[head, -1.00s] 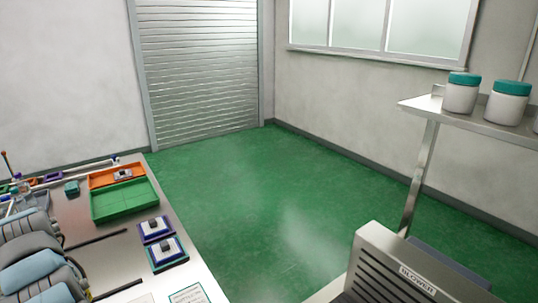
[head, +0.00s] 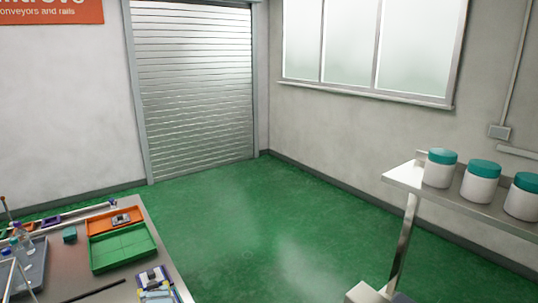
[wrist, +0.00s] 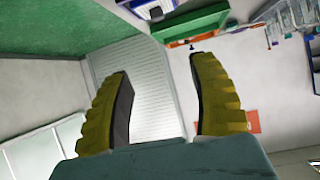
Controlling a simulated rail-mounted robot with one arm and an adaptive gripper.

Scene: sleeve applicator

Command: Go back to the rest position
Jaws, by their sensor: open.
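My gripper (wrist: 156,108) shows in the wrist view with its two yellow ribbed fingers spread wide. Nothing is between them. The wrist view is tilted, with the roller shutter (wrist: 150,85) and the wall behind the fingers. The bench with the trays shows at the top of that view, beyond the fingers and apart from them. I cannot make out my gripper in the head view.
The bench (head: 90,280) at lower left of the head view holds a green tray (head: 122,247), an orange tray (head: 113,222) and bottles (head: 22,238). A steel shelf (head: 440,197) with white, teal-lidded jars (head: 480,182) stands at right. The green floor (head: 240,225) between is clear.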

